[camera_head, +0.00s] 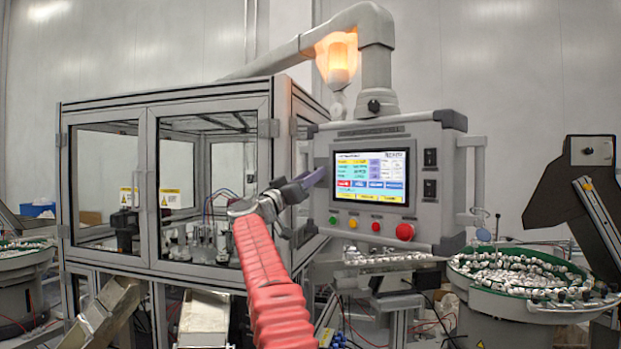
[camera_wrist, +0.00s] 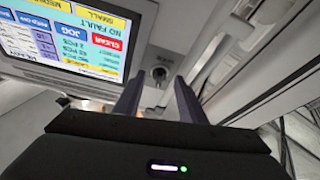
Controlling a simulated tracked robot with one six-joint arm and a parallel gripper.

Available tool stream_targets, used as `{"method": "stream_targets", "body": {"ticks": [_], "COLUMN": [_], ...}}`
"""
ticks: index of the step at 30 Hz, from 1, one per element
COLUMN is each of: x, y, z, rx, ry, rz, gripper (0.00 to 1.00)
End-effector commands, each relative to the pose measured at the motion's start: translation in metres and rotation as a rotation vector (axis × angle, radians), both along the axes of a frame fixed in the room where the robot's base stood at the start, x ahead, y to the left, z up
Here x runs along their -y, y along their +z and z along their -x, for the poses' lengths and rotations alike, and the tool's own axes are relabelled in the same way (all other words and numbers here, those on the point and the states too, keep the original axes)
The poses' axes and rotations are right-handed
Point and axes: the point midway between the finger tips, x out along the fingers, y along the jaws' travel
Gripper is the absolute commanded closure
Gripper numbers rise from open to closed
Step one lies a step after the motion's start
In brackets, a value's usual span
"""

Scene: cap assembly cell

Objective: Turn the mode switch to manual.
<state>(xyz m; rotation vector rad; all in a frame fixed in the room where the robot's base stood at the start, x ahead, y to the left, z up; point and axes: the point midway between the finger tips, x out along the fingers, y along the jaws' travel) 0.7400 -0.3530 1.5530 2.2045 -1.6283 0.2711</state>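The control panel (camera_head: 318,150) carries a lit touchscreen, with my gripper (camera_head: 312,180) at its left side. In the wrist view, a small round dark knob (camera_wrist: 160,73) sits on the panel's grey face beside the upside-down screen (camera_wrist: 80,38). It looks like the mode switch; I cannot read its label or setting. My gripper (camera_wrist: 160,86) is open, its two fingers apart with the knob showing between their tips. I see no contact with the knob. In the head view the gripper covers the knob's place.
Green, yellow and red buttons and a large red emergency stop (camera_head: 404,232) line the panel below the screen. A glazed machine enclosure (camera_head: 150,180) stands left, a green-rimmed bowl feeder (camera_head: 520,300) right.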

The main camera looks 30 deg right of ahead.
Motion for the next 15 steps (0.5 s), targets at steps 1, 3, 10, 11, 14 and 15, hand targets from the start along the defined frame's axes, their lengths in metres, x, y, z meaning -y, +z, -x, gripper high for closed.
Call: {"method": "stream_targets", "body": {"ticks": [1, 3, 10, 11, 14, 15], "x": [0.0004, 0.0005, 0.0005, 0.0004, 0.0004, 0.0004], "y": [0.0004, 0.0006, 0.0004, 0.0005, 0.0006, 0.0006], "z": [0.0001, 0.0002, 0.0002, 0.0002, 0.0003, 0.0003], "rx": [0.0, 0.0, 0.0, 0.0, 0.0, 0.0], "ry": [0.0, 0.0, -0.001, 0.0, -0.001, -0.001], "rz": [0.0, 0.0, 0.0, 0.0, 0.0, 0.0], "gripper": [0.63, 0.63, 0.68, 0.7, 0.77, 0.8]}}
